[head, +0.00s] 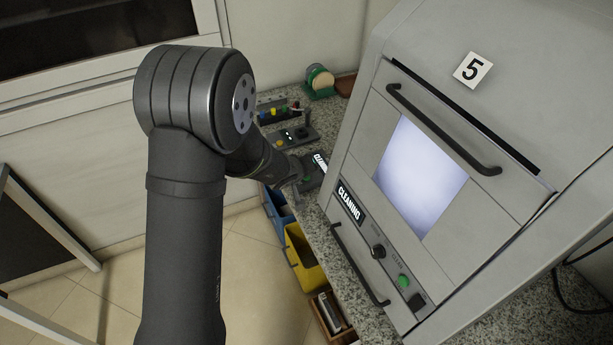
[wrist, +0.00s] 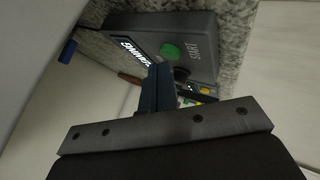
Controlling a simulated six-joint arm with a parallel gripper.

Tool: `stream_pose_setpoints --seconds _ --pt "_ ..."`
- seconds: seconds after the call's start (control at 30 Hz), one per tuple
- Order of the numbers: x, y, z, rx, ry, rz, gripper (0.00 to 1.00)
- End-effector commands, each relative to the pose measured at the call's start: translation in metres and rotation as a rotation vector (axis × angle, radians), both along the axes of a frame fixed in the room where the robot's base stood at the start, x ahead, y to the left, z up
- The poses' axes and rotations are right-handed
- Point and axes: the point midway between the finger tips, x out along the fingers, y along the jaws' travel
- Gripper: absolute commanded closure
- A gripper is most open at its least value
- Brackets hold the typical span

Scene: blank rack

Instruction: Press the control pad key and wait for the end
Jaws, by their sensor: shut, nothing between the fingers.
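The control pad (wrist: 205,35) is a dark grey box with a green round key (wrist: 169,51) marked START and a lit display (wrist: 140,48). In the head view the pad (head: 319,158) lies on the counter beside the machine, partly behind my arm. Its display text is partly hidden and small. My gripper (wrist: 160,70) is shut and empty, its fingertips close beside the green key in the wrist view. I cannot tell whether they touch it. The grey machine (head: 520,120) carries the number 5, a sign reading CLEANING (head: 349,201), a bright window (head: 420,178) and a green button (head: 403,281).
Behind the pad on the counter stand a dark control box (head: 290,137) and a panel with coloured knobs (head: 275,110). A green and tan roll (head: 320,80) stands farther back. Blue and yellow bins (head: 303,258) and a wooden box (head: 330,318) are below the counter edge.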

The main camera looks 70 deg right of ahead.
Motion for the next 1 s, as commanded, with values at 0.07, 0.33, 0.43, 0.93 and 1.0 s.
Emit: stream_pose_setpoints --seconds 0.07,0.33,0.43,0.93,1.0 --pt "0.000 0.000 0.005 -0.002 0.000 0.001 1.00" --pt "0.000 0.000 0.007 -0.001 0.000 0.001 1.00" --pt "0.000 0.000 0.007 -0.001 0.000 0.001 1.00" --pt "0.000 0.000 0.045 -0.002 -0.001 -0.002 1.00" --pt "0.000 0.000 0.050 -0.001 -0.001 -0.001 1.00"
